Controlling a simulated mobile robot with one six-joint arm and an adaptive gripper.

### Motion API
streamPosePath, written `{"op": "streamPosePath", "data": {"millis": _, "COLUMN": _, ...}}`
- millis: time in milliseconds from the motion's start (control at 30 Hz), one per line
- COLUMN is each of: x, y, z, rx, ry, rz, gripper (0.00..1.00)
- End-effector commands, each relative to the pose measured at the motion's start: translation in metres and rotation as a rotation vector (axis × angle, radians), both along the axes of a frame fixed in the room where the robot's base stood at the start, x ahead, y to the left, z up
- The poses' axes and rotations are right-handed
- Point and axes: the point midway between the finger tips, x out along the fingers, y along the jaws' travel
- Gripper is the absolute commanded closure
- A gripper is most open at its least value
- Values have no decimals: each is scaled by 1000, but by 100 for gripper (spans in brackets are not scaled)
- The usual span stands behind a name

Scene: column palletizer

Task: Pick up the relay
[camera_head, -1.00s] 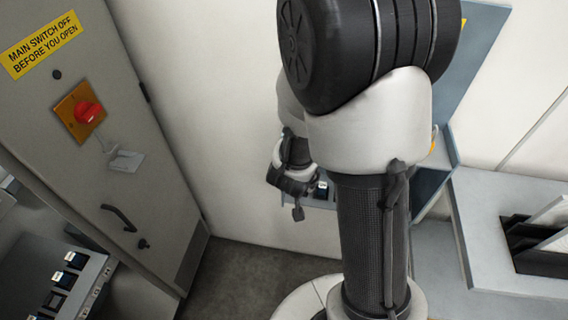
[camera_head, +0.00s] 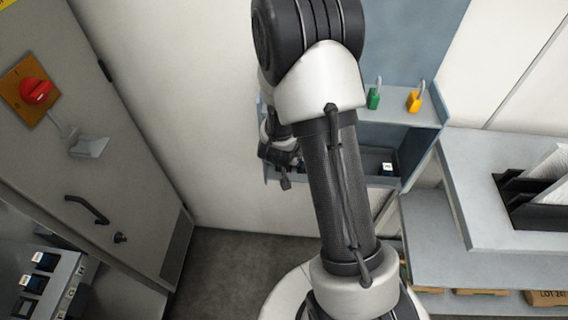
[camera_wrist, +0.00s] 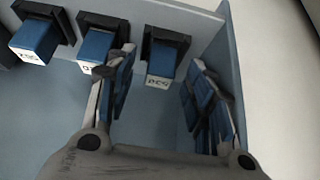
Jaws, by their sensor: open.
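Three blue relays with white labelled ends sit in dark sockets in the wrist view: one at the left (camera_wrist: 36,40), a middle one (camera_wrist: 94,46) and a right one (camera_wrist: 162,60). My gripper (camera_wrist: 160,72) is open and empty. In that picture the right relay shows between its two fingers, with space on both sides; I cannot tell how far ahead it is. The left finger partly covers the middle relay. In the head view my gripper (camera_head: 281,165) is at the left part of a blue-grey shelf unit (camera_head: 437,142). One relay (camera_head: 388,168) shows there; my arm hides others.
Green (camera_head: 374,97) and orange (camera_head: 414,101) padlocks stand on the unit's upper ledge. A grey cabinet (camera_head: 120,150) with a red switch (camera_head: 36,91) is at left, with more relays (camera_head: 44,260) in front. A light counter (camera_head: 465,210) is at right. Floor is clear between.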

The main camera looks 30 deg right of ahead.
Motion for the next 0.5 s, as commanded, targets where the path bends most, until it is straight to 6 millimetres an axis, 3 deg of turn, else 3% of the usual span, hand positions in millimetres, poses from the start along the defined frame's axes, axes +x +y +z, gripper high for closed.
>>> {"op": "streamPosePath", "data": {"millis": 100, "x": 5, "y": -3, "z": -10, "rx": 0, "ry": 0, "rz": -1, "gripper": 52}}
{"op": "streamPosePath", "data": {"millis": 333, "x": 5, "y": -4, "z": -9, "rx": -1, "ry": -1, "rz": 0, "gripper": 52}}
{"op": "streamPosePath", "data": {"millis": 500, "x": 5, "y": -4, "z": -9, "rx": -1, "ry": -1, "rz": 0, "gripper": 62}}
